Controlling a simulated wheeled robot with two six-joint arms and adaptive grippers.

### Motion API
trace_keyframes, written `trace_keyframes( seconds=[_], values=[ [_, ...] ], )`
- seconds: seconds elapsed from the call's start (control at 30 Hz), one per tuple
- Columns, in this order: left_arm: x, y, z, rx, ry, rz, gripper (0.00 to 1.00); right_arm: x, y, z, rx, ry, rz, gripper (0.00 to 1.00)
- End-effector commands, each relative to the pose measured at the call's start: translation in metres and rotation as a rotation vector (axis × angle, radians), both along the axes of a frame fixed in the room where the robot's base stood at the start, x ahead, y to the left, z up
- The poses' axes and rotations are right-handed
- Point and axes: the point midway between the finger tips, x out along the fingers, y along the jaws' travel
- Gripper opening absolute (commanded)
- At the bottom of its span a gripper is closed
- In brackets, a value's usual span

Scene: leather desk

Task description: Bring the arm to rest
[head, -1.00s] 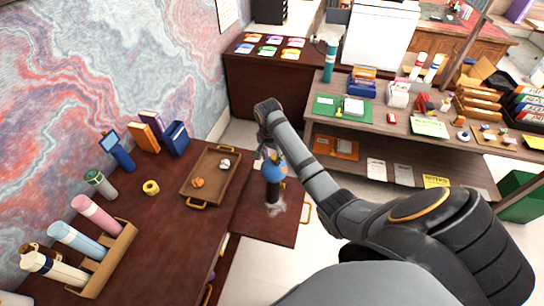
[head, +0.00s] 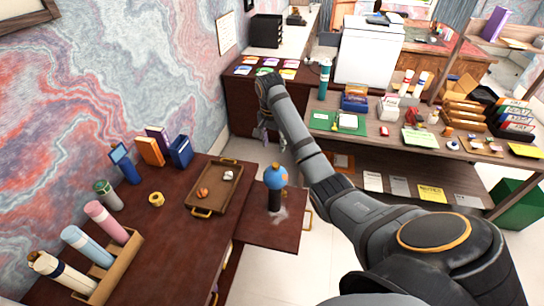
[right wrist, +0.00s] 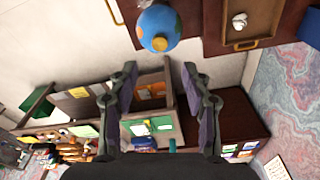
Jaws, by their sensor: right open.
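My right arm (head: 310,160) reaches from the lower right toward the upper middle of the head view. Its gripper (head: 272,138) hangs at the far end, pointing down, past the globe. In the right wrist view the two fingers (right wrist: 160,80) are spread with nothing between them. A small blue and orange globe (head: 276,177) stands upright on a dark post on the lower leaf at the desk's side. It also shows at the top of the right wrist view (right wrist: 158,27), apart from the fingers. My left gripper is not in view.
The leather desk (head: 185,240) bears a brown tray (head: 197,194) with small orange and white items, several books and a holder with rolled tubes (head: 62,280). A laden shelf (head: 390,150) stands to the right. White floor lies between.

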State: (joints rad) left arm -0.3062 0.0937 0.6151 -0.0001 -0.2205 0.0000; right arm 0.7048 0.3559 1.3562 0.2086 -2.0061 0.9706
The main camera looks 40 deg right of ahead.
Motion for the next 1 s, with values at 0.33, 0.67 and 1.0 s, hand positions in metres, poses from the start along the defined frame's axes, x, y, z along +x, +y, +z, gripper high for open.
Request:
trace_keyframes(
  seconds=[0.33, 0.67, 1.0],
  values=[
    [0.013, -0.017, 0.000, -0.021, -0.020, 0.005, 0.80, 0.000, -0.001, 0.003, 0.000, 0.001, 0.000, 0.49],
    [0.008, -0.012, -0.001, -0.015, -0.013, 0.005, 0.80, -0.009, 0.007, -0.018, -0.017, 0.001, 0.068, 0.49],
    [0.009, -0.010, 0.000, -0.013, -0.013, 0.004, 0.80, -0.135, 0.087, -0.129, -0.125, -0.049, 0.716, 0.49]
  ],
)
